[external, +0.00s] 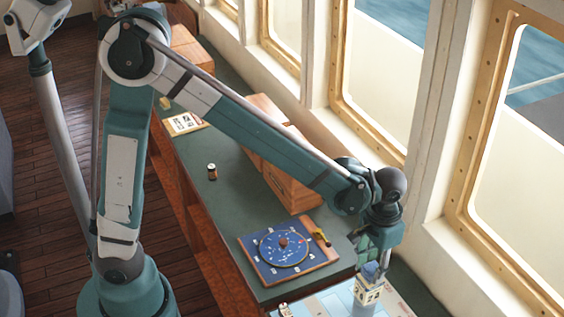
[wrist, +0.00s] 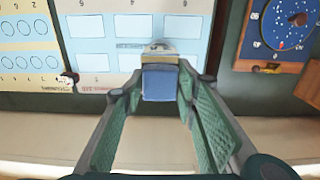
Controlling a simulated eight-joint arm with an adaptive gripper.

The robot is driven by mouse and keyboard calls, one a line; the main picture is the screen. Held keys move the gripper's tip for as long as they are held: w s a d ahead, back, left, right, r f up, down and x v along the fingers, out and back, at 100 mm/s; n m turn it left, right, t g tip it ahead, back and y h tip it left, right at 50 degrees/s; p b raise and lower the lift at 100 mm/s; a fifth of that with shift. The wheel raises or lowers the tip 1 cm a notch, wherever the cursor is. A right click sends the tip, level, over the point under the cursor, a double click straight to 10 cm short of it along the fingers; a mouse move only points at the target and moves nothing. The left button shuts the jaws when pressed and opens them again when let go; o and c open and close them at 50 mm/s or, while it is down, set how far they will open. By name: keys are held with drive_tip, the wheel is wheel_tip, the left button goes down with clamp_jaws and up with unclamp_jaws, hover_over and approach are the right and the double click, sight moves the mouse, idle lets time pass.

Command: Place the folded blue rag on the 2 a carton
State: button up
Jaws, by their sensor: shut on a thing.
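The folded blue rag (wrist: 160,82) is between the fingertips of my gripper (wrist: 160,75) in the wrist view, and the fingers are shut on it. In the external view the small blue rag (external: 370,270) shows just under my gripper (external: 372,262). A small pale carton with dark marks (external: 367,292) is directly below the rag. Its top edge also shows beyond the rag in the wrist view (wrist: 158,51). Whether the rag touches the carton I cannot tell. The carton's lettering is too small to read for certain.
A light blue sheet with numbered white boxes (wrist: 95,62) lies around the carton. A small pale spool (external: 284,310) stands on its left part. A round blue dial on a board (external: 284,247), wooden boxes (external: 290,185) and a dark-topped spool (external: 212,171) are farther back. The window wall is close at right.

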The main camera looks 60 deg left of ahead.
sight(372, 268)
drive_tip(key=shift+f, duration=0.15)
drive_tip(key=o, duration=0.9)
drive_tip(key=shift+r, duration=0.2)
drive_tip(key=shift+r, duration=5.95)
